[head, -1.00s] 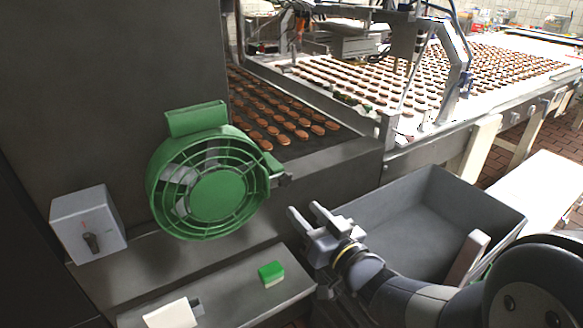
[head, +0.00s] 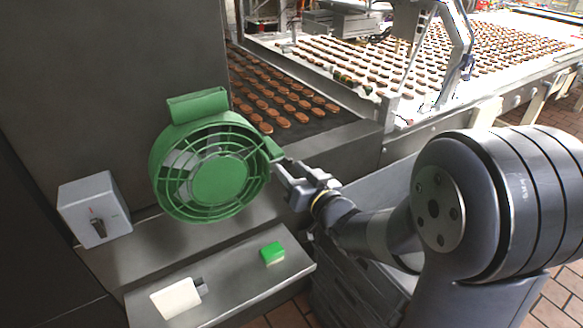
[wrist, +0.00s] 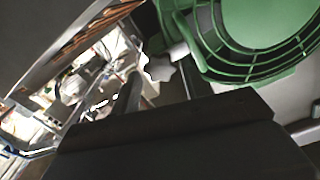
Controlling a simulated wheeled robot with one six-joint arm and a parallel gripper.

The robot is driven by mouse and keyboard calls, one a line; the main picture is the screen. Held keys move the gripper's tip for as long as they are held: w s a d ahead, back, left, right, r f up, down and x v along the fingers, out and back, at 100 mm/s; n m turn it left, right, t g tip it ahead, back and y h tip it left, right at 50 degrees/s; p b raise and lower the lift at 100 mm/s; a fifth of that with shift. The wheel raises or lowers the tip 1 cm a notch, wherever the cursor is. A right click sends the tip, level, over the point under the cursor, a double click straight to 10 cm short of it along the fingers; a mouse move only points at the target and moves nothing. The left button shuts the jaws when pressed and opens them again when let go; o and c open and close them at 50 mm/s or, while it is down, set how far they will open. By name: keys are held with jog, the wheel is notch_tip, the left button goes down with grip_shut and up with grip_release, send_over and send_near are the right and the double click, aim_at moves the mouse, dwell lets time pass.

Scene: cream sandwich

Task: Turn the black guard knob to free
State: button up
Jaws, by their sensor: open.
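The green round guard (head: 220,180) is mounted on the dark machine wall, with a tab on its right side. A small dark knob (head: 287,160) sits by that tab, mostly hidden by my gripper. In the wrist view a lobed knob (wrist: 160,67), looking grey in the light, shows beside the green guard (wrist: 255,35). My gripper (head: 289,170) is open, its fingers pointing at the knob from the right. In the wrist view the knob appears between the fingers, beyond the gripper body; I cannot tell whether they touch it.
A grey switch box (head: 95,210) with a black rotary handle is at the left. A grey bin (head: 375,185) stands behind my arm; biscuits lie on the belt (head: 330,130).

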jog(key=shift+w+a, duration=0.15)
jog(key=shift+w, duration=0.1)
jog(key=shift+c, duration=0.3)
jog(key=c, duration=0.6)
jog(key=shift+c, duration=0.2)
